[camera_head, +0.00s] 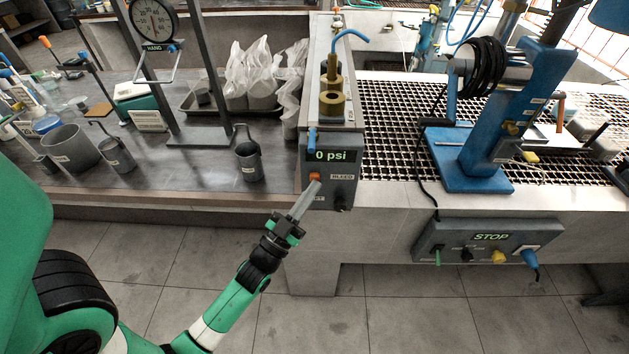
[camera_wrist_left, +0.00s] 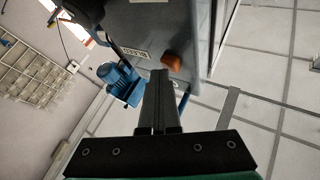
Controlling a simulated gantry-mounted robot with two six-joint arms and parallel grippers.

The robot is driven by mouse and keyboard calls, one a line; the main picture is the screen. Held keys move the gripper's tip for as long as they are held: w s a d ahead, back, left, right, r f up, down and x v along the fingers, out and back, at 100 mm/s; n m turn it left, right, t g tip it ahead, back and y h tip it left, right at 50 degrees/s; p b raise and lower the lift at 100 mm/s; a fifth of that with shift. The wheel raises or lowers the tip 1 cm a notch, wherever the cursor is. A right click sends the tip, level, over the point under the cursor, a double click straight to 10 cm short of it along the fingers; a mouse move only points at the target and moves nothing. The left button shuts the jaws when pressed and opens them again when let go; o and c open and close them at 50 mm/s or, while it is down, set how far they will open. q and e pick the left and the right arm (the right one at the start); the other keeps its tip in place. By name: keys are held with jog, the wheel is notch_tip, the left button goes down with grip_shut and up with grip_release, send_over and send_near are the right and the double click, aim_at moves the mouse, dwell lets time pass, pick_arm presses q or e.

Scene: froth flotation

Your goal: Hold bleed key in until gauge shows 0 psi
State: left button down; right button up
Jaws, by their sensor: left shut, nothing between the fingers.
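A grey control box (camera_head: 342,192) on the bench front carries a display (camera_head: 332,156) that reads "0 psi". The orange bleed key (camera_head: 314,177) sits below the display, beside a label (camera_head: 343,177) reading "BLEED". My left gripper (camera_head: 312,187) is shut with nothing in it, its tips close to the orange key. In the left wrist view the orange key (camera_wrist_left: 172,61) shows just beyond and right of the shut fingertips (camera_wrist_left: 158,75). I cannot tell whether the fingers touch or press it. My right gripper is not in view.
A second panel (camera_head: 488,242) reading "STOP" is mounted at the right. The floor in front is clear.

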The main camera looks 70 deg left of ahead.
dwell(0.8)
pick_arm(q)
jog(key=shift+s+d+b, duration=0.35)
jog(key=shift+d, duration=0.55)
jog(key=d, duration=0.1)
jog(key=s+d+p, duration=0.1)
jog(key=d, duration=0.1)
jog(key=s+d+p, duration=0.1)
jog(key=shift+d, duration=0.35)
jog(key=shift+w, duration=0.1)
